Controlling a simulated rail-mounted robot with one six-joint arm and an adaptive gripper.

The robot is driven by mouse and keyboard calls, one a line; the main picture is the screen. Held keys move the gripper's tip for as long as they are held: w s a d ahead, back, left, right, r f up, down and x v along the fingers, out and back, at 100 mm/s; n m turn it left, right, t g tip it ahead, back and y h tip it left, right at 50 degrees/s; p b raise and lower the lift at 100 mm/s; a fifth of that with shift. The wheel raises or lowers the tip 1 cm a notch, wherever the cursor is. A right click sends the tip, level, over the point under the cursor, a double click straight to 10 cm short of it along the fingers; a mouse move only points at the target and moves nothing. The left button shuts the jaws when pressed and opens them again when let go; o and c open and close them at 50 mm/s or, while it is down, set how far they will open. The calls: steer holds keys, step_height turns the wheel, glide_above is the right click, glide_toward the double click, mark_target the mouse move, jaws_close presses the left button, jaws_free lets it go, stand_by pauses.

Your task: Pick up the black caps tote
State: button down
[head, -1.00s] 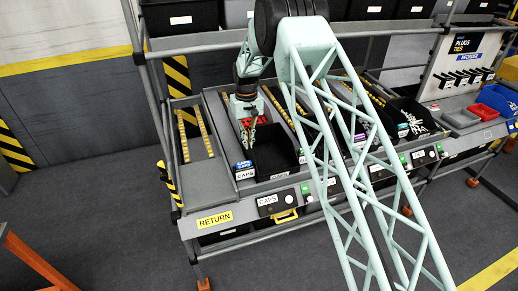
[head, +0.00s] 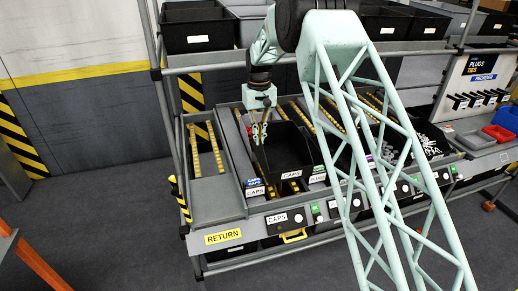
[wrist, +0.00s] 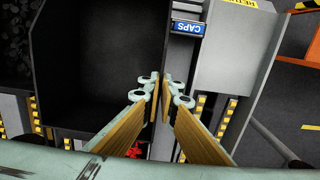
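The black caps tote (head: 285,155) hangs a little above its sloped lane in the head view, its white CAPS label facing front. Yellow rollers show below it. My gripper (head: 260,133) is at the tote's left wall, fingers pointing down. In the wrist view, the fingers (wrist: 160,90) close on the thin tote wall from both sides. The dark tote interior (wrist: 100,60) fills the upper left there and looks empty.
An empty return lane (head: 208,165) with yellow rollers lies to the left, above a yellow RETURN sign (head: 223,237). Other totes stand to the right, and black bins (head: 197,27) sit on the upper shelf. The floor in front is clear.

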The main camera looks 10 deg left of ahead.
steer(key=shift+r, duration=3.05)
